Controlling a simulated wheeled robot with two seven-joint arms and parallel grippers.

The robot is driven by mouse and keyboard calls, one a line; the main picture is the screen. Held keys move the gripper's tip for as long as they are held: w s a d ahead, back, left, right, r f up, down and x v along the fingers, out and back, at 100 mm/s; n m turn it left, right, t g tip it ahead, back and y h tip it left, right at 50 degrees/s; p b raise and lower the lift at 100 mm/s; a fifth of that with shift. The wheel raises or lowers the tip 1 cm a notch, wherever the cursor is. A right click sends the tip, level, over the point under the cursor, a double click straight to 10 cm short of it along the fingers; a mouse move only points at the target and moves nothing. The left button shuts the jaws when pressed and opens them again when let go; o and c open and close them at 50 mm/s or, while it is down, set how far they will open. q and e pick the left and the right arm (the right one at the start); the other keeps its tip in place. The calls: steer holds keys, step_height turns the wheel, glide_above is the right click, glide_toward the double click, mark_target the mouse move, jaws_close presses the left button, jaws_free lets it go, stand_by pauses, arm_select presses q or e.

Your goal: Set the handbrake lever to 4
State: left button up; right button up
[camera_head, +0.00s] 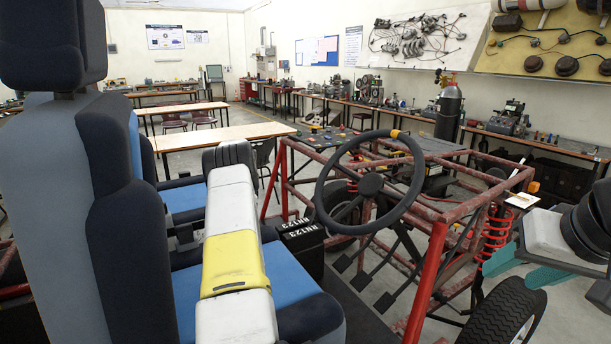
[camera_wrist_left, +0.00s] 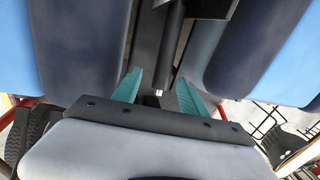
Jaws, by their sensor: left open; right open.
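The handbrake lever (camera_wrist_left: 171,48) shows in the left wrist view as a black bar with a small silver tip, between two dark blue seats. My left gripper (camera_wrist_left: 159,84) is open, its teal fingers apart on either side of the lever's tip end. I cannot tell whether either finger touches it. In the head view my left arm, white with a yellow band, hides the lever and most of that gripper. My right gripper (camera_head: 503,262) is at the right edge of the head view, open and empty, above a tyre and away from the lever. No number marks on the lever are readable.
The black steering wheel (camera_head: 371,186) and red tube frame (camera_head: 431,270) stand right of the seats. A black box (camera_head: 303,243) marked RN123 sits beside my left arm. A tall seat back (camera_head: 80,200) fills the left. Benches line the room behind.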

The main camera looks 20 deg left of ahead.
arm_select(q)
steer(key=s+d+r+n+t, duration=0.1)
steer(key=s+d+r, duration=0.1)
steer(key=d+r, duration=0.7)
steer(key=s+d+r+n+t+h, duration=0.1)
steer(key=s+d+r, duration=0.1)
steer(key=d+r, duration=0.7)
steer(key=shift+r, duration=1.7)
steer(key=a+f, duration=0.6)
steer(key=f, duration=0.1)
steer(key=w+a+f+m+g, duration=0.1)
steer(key=a+f, duration=0.6)
steer(key=w+a+f+m+g+y, duration=0.1)
steer(key=a+f, duration=0.6)
steer(key=shift+w+f, duration=0.15)
steer(key=shift+w, duration=0.05)
steer(key=f, duration=0.5)
steer(key=a+f, duration=0.1)
steer(key=f, duration=0.1)
steer(key=shift+w+a+f, duration=0.1)
steer(key=shift+w+f, duration=0.15)
steer(key=shift+w, duration=0.1)
steer(key=shift+c, duration=0.2)
